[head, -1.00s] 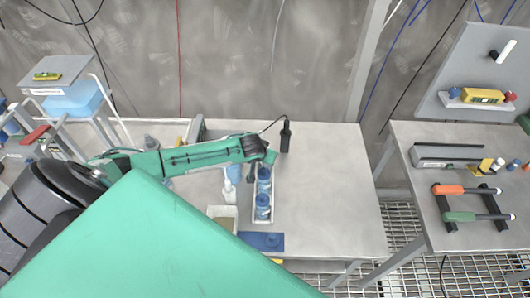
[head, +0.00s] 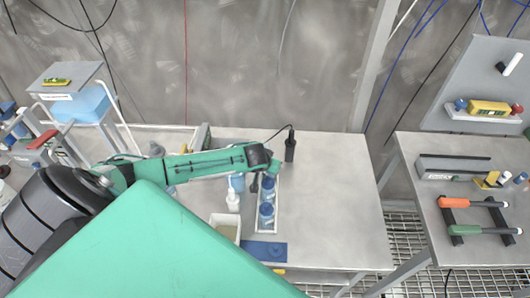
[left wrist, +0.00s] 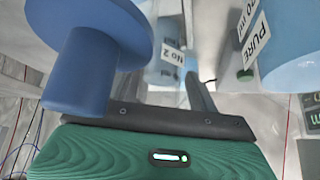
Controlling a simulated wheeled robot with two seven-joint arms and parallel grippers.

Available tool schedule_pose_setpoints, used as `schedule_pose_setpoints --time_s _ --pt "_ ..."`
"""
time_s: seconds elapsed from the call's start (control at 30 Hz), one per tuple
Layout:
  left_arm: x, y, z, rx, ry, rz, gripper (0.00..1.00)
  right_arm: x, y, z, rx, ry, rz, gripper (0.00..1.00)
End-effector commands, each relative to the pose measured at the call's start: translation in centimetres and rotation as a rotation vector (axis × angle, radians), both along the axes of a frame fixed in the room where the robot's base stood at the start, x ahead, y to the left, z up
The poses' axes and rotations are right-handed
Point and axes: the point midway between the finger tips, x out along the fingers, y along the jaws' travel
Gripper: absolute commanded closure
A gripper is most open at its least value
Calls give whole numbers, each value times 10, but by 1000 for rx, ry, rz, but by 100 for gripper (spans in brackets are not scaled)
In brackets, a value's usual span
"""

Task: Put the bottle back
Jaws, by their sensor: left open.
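A narrow white tray (head: 275,226) on the table holds blue-capped bottles (head: 266,210) in a row. My left gripper (head: 262,178) is over the far end of this row, beside the far bottle, which my gripper partly hides. In the left wrist view, a bottle labelled "No 2" (left wrist: 170,72) shows beyond and between the dark, spread fingers (left wrist: 166,86). The fingers look empty. A large blue piece (left wrist: 90,45) is close to the camera at the left. I cannot tell which bottle the task means. My right gripper is out of view.
A white bottle (head: 233,201) and an open bin (head: 224,221) stand left of the tray. A blue mat (head: 262,252) lies in front. A black upright device (head: 290,150) stands behind. The table's right side (head: 335,200) is clear.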

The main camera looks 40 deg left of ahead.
Motion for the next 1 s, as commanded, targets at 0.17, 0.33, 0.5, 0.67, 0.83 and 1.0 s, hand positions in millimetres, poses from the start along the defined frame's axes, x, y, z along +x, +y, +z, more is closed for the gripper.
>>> schedule_pose_setpoints --time_s 0.17,0.33,0.5,0.67,0.83,1.0 --pt "-15 -2 21 0 -1 -1 40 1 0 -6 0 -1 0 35" --pt "-31 -5 47 0 -2 -3 40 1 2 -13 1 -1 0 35" --pt "-46 -7 71 0 -1 -1 40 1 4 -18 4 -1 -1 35" --pt "-55 -9 87 -1 -1 -1 40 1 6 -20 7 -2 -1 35" --pt "-60 -9 93 0 0 0 40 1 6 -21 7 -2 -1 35" --pt "-60 -9 94 0 0 0 40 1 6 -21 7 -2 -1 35"
